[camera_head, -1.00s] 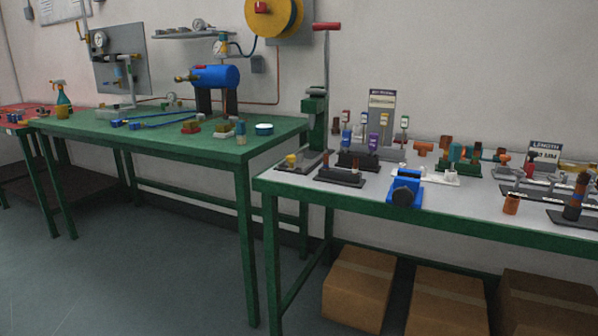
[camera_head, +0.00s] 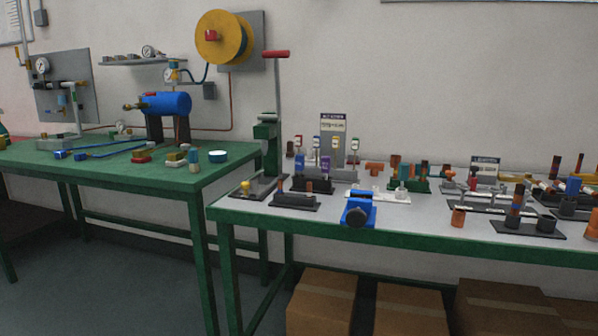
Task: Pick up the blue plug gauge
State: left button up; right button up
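Neither of my grippers is in view.
The light-topped bench (camera_head: 283,220) has a blue vise (camera_head: 358,208) at its front edge. A lever press (camera_head: 268,135) stands at its left end. A green table (camera_head: 95,168) stands to the left. Cardboard boxes (camera_head: 322,302) sit under the bench.

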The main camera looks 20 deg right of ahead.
aim_at(300, 158)
jog(key=i+l, duration=0.3)
jog(key=l, duration=0.15)
jog(key=i+l, duration=0.25)
jog(key=l, duration=0.2)
jog(key=i+l, duration=0.3)
jog(key=l, duration=0.15)
jog(key=i+l, duration=0.25)
jog(key=l, duration=0.2)
jog(key=z, duration=0.55)
jog(key=j+z, duration=0.55)
jog(key=z, duration=0.3)
jog(key=j+z, duration=0.4)
jog(key=l, duration=0.1)
